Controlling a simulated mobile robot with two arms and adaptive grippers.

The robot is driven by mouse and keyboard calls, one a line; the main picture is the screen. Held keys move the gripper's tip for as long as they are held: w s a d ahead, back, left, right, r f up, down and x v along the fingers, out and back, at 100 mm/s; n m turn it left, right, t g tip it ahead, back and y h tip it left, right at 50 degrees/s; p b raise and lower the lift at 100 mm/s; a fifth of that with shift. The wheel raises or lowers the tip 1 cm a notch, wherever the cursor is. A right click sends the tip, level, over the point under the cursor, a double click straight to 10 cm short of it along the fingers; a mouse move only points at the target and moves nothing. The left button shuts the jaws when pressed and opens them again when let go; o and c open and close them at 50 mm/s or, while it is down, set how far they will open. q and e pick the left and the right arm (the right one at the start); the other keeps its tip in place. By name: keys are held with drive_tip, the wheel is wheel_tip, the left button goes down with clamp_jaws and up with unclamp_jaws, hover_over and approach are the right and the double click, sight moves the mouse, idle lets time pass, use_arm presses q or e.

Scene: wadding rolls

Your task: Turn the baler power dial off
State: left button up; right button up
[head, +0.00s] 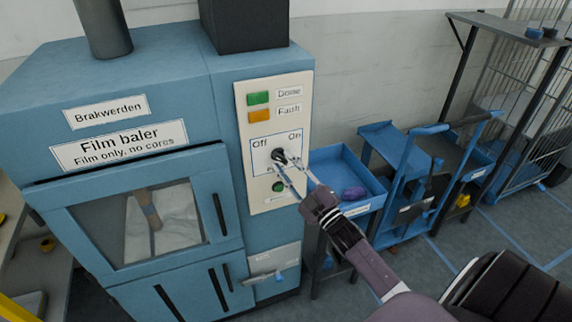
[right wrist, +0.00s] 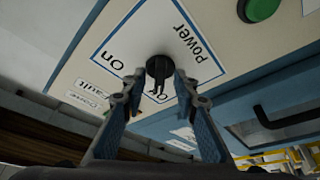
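The baler power dial (head: 279,155) is a black knob on the cream control panel (head: 295,186) of the blue film baler. "Off" is printed at its upper left and "On" at its upper right. My right gripper (head: 285,166) is at the dial, its fingers pointing at the panel. In the right wrist view the dial (right wrist: 158,68) shows between and just beyond the two fingertips (right wrist: 156,88). The fingers are apart, with a gap between them, and I cannot tell whether they touch the dial. Which way the dial points is unclear. My left gripper is not in view.
A green button (head: 278,186) sits below the dial, with green (head: 258,98) and orange (head: 259,115) lamps above. A blue tray cart (head: 345,170) and a blue trolley (head: 405,190) stand right of the baler. A lever (head: 265,276) is low on its front.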

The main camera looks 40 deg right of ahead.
drive_tip(key=v, duration=1.1)
drive_tip(key=shift+s, duration=0.35)
drive_tip(key=s+a+f+m+g+h+b, duration=0.1)
drive_tip(key=s+a+f+m+g, duration=0.15)
drive_tip(key=f, duration=1.05)
drive_tip(key=s+a+f+m+g, duration=0.15)
drive_tip(key=s+f+g, duration=0.25)
drive_tip(key=f, duration=0.8)
drive_tip(key=s+a+f+m+g+h+b, duration=0.15)
drive_tip(key=s+f+g, duration=0.25)
drive_tip(key=f, duration=0.9)
drive_tip(key=s+a+f+g, duration=0.3)
drive_tip(key=s+f, duration=0.3)
drive_tip(key=s, duration=0.4)
drive_tip(key=s+a+f+m+g+y, duration=0.1)
drive_tip(key=s+a+f+g, duration=0.2)
drive_tip(key=s+f, duration=0.4)
drive_tip(key=s+a+f+m+g, duration=0.1)
drive_tip(key=s+a+f+g, duration=0.2)
drive_tip(key=s+f, duration=0.4)
drive_tip(key=s+a, duration=0.1)
drive_tip(key=s, duration=0.4)
drive_tip(key=shift+s+g, duration=0.35)
drive_tip(key=shift+s, duration=0.05)
